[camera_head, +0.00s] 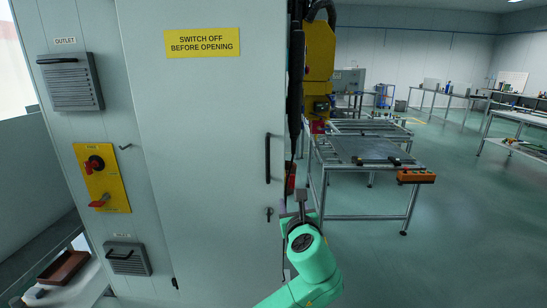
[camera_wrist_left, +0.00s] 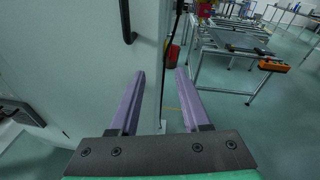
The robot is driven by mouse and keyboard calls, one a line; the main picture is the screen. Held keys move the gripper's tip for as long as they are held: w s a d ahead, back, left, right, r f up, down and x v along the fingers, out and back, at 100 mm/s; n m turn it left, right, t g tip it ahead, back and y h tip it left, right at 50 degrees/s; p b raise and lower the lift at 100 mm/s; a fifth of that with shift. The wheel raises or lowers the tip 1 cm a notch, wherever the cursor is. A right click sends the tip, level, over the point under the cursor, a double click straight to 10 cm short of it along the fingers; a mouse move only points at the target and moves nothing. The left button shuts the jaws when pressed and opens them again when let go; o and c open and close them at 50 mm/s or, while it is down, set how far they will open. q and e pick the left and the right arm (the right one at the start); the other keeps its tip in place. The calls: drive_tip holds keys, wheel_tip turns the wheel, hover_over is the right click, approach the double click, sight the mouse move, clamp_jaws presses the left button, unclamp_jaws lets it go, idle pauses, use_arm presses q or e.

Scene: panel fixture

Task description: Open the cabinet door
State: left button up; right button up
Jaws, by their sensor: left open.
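The cabinet door (camera_head: 215,115) is a tall pale grey panel that looks shut. Its black vertical bar handle (camera_head: 267,158) is near the right edge, with a small dark lock or latch (camera_head: 269,213) below. The lower end of the handle (camera_wrist_left: 126,22) also shows in the left wrist view, ahead and left of the fingers. My left gripper (camera_head: 296,203) is beside the door's right edge, lower than the handle and apart from it. In the left wrist view its two purple fingers (camera_wrist_left: 160,78) are spread with nothing between them. My right gripper is in neither view.
A yellow sign (camera_head: 202,42) is on the door. The cabinet's left face carries vents and a yellow switch panel (camera_head: 102,178) with red knobs. A yellow machine (camera_head: 319,60) and a metal table (camera_head: 375,150) stand behind, right. Open floor (camera_head: 470,240) lies at right.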

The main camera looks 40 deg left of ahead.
sight(268, 156)
use_arm(q)
drive_tip(key=s+r+y, duration=0.3)
drive_tip(key=s+r, duration=0.3)
drive_tip(key=r, duration=0.4)
drive_tip(key=shift+m, duration=0.3)
drive_tip(key=x, duration=0.4)
drive_tip(key=p+x, duration=0.1)
drive_tip(key=x, duration=0.4)
drive_tip(key=p+x, duration=0.1)
drive_tip(key=x, duration=0.4)
drive_tip(key=shift+w+f, duration=0.1)
drive_tip(key=shift+f, duration=0.3)
drive_tip(key=shift+w+a+f, duration=0.1)
drive_tip(key=shift+w+a, duration=0.25)
clamp_jaws()
drive_tip(key=shift+d, duration=0.1)
